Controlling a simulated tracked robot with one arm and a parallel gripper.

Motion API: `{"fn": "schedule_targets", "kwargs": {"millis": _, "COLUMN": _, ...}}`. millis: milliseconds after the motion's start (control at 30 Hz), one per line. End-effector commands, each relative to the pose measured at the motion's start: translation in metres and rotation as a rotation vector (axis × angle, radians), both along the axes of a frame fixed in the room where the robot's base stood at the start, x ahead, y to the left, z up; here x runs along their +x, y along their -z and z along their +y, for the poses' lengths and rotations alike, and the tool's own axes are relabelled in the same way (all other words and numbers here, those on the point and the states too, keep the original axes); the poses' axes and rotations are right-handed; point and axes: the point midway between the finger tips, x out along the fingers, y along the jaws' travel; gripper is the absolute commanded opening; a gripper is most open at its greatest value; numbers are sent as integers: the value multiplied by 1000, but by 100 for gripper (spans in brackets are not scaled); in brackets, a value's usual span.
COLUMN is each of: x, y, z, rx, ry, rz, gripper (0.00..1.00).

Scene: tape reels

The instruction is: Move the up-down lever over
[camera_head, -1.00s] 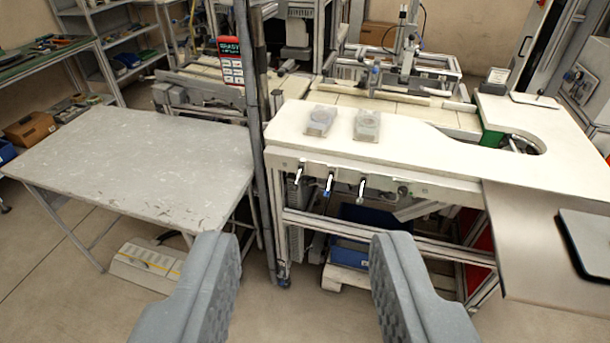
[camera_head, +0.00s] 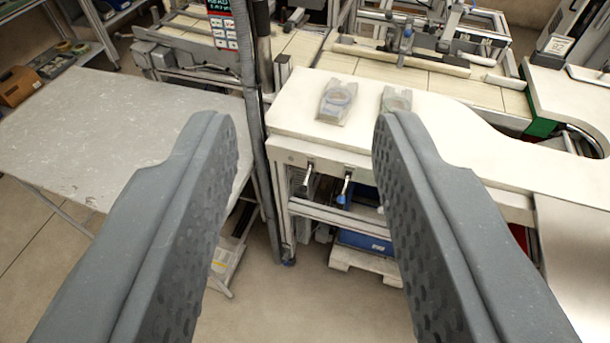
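Two small levers show on the front rail of the white bench. The left lever (camera_head: 308,176) has a dark handle, and the right lever (camera_head: 345,189) has a dark handle with a blue lower part. I cannot tell from the markings which one is the up-down lever. My gripper (camera_head: 302,122) is open and empty, its two grey fingers wide apart. In the picture both levers lie between the fingers. The right finger covers the rail to the right of them.
A vertical post (camera_head: 258,120) stands left of the levers. A grey table (camera_head: 100,150) is at the left. A blue crate (camera_head: 362,241) sits below the bench.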

Motion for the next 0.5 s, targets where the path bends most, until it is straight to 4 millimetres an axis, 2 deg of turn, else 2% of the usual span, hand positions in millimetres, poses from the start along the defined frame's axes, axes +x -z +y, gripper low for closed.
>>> {"fn": "schedule_targets", "kwargs": {"millis": 100, "x": 0, "y": 0, "z": 0, "rx": 0, "ry": 0, "rz": 0, "gripper": 36}}
{"fn": "schedule_targets", "kwargs": {"millis": 133, "x": 0, "y": 0, "z": 0, "rx": 0, "ry": 0, "rz": 0, "gripper": 42}}
{"fn": "schedule_targets", "kwargs": {"millis": 167, "x": 1, "y": 0, "z": 0, "rx": 0, "ry": 0, "rz": 0, "gripper": 43}}
{"fn": "schedule_targets", "kwargs": {"millis": 267, "x": 9, "y": 6, "z": 2, "rx": 0, "ry": -6, "rz": -1, "gripper": 43}}
{"fn": "schedule_targets", "kwargs": {"millis": 367, "x": 35, "y": 25, "z": 8, "rx": 3, "ry": -22, "rz": -4, "gripper": 43}}
{"fn": "schedule_targets", "kwargs": {"millis": 467, "x": 75, "y": 55, "z": 18, "rx": 6, "ry": -41, "rz": -18, "gripper": 43}}
{"fn": "schedule_targets", "kwargs": {"millis": 500, "x": 94, "y": 71, "z": 22, "rx": 8, "ry": -48, "rz": -26, "gripper": 43}}
